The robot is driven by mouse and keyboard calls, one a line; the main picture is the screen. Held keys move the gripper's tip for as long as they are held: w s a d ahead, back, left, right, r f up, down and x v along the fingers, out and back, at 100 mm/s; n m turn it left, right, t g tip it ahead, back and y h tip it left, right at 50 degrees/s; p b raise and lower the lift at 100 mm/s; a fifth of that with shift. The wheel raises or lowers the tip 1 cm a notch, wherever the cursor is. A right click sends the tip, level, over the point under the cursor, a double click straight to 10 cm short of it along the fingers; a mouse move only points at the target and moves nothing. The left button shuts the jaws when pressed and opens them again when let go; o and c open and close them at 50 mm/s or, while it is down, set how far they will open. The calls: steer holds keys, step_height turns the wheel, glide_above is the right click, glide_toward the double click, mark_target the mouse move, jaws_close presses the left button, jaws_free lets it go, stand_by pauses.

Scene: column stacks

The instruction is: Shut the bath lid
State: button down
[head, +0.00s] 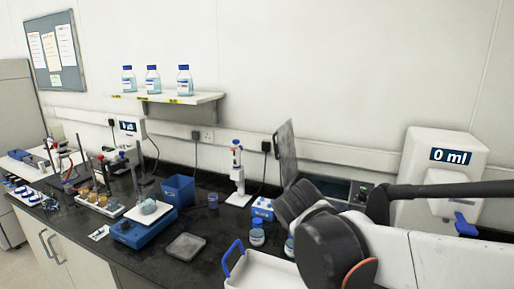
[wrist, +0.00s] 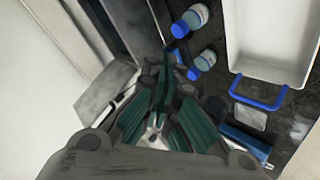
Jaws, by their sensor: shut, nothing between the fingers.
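The bath lid (head: 286,152) is a grey panel standing nearly upright in the head view, open, at the back of the bench. The bath (head: 362,191) is mostly hidden behind my arm; part of its front with small lights and buttons shows. My gripper (wrist: 163,68) is shut and empty in the wrist view, its green-padded fingers together. In the head view my own arm hides it. A grey panel, likely the lid (wrist: 103,92), shows left of my gripper in the wrist view; I cannot tell whether they touch.
Blue-capped bottles (head: 257,232) stand near a white tray with blue handles (head: 262,269). A white dispenser reading 0 ml (head: 440,180) stands to the right. A pipette stand (head: 238,180) and a blue bin (head: 178,190) are to the left. Some dark bench around the grey pad (head: 186,246) is clear.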

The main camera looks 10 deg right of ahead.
steer(key=w+a+r+n+t+h+p, duration=0.1)
steer(key=w+a+r+n+t+h, duration=0.15)
steer(key=w, duration=0.55)
steer(key=w+a+r+n+t+h+p, duration=0.1)
steer(key=w+a+r+n+t, duration=0.1)
steer(key=w+a+n, duration=0.35)
steer(key=w+a+r+n+t+h+p, duration=0.1)
steer(key=w+a+r+t, duration=0.1)
steer(key=w, duration=0.7)
steer(key=w+d+b, duration=0.3)
steer(key=w+d, duration=0.2)
steer(key=d, duration=0.2)
steer(key=shift+w+d+r+n, duration=0.25)
steer(key=shift+w+r+n, duration=0.05)
steer(key=shift+w+r, duration=0.1)
steer(key=shift+s, duration=0.1)
